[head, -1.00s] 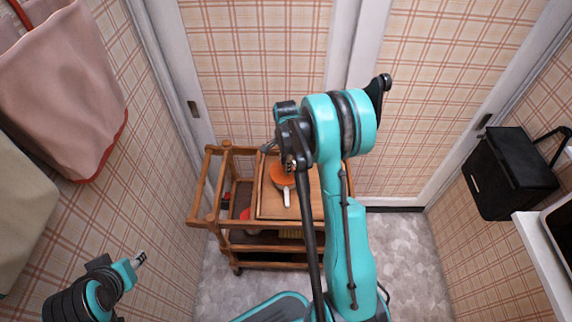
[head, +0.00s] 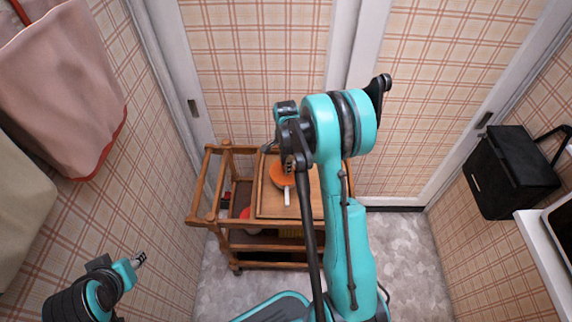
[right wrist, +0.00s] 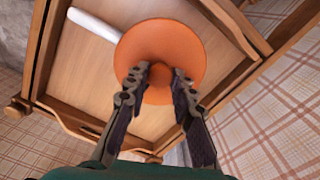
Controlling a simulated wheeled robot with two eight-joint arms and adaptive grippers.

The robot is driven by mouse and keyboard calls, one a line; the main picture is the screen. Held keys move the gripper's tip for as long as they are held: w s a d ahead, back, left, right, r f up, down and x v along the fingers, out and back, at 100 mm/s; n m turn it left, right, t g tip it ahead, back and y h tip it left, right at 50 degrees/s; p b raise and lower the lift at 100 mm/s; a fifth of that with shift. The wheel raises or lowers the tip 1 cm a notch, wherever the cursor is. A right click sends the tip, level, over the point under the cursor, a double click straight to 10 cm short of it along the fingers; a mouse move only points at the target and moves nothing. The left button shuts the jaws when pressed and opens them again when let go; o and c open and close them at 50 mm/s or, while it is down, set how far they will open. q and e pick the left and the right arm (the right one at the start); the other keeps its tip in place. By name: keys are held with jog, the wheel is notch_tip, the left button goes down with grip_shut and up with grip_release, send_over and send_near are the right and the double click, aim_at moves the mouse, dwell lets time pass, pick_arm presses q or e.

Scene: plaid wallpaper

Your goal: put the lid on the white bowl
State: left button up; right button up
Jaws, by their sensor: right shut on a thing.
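The orange round lid (head: 284,178) is over the wooden tray on the cart. In the right wrist view the lid (right wrist: 160,42) shows from above, its knob between the fingertips. My right gripper (right wrist: 160,76) is shut on the lid; its fingers are partly hidden by my arm in the head view. I cannot tell whether the lid touches what is under it. A white elongated piece (right wrist: 94,24) sticks out beside the lid's edge; its other end is hidden.
The wooden cart (head: 213,222) has raised rails and a tray (head: 310,208) on top, with red items (head: 245,213) beside the tray. Doors stand close behind the cart.

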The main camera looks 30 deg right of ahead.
jog(key=o, duration=1.1)
jog(key=shift+f, duration=0.1)
notch_tip(320, 180, up, 12)
jog(key=shift+r, duration=0.1)
jog(key=s+a+r+n+t, duration=0.4)
jog(key=s+a+r+n, duration=0.4)
jog(key=s+a+n, duration=0.15)
jog(key=s+a+n+t, duration=0.1)
jog(key=s+a+n, duration=0.1)
jog(key=s+n, duration=0.1)
jog(key=s+a+n+t, duration=0.1)
jog(key=s+a+n, duration=0.1)
jog(key=s+n, duration=0.1)
jog(key=s+a+n+t, duration=0.1)
jog(key=s+a+n, duration=0.1)
jog(key=s+n, duration=0.1)
jog(key=shift+s+f+n, duration=0.2)
jog(key=shift+f+n, duration=0.05)
jog(key=shift+n, duration=0.3)
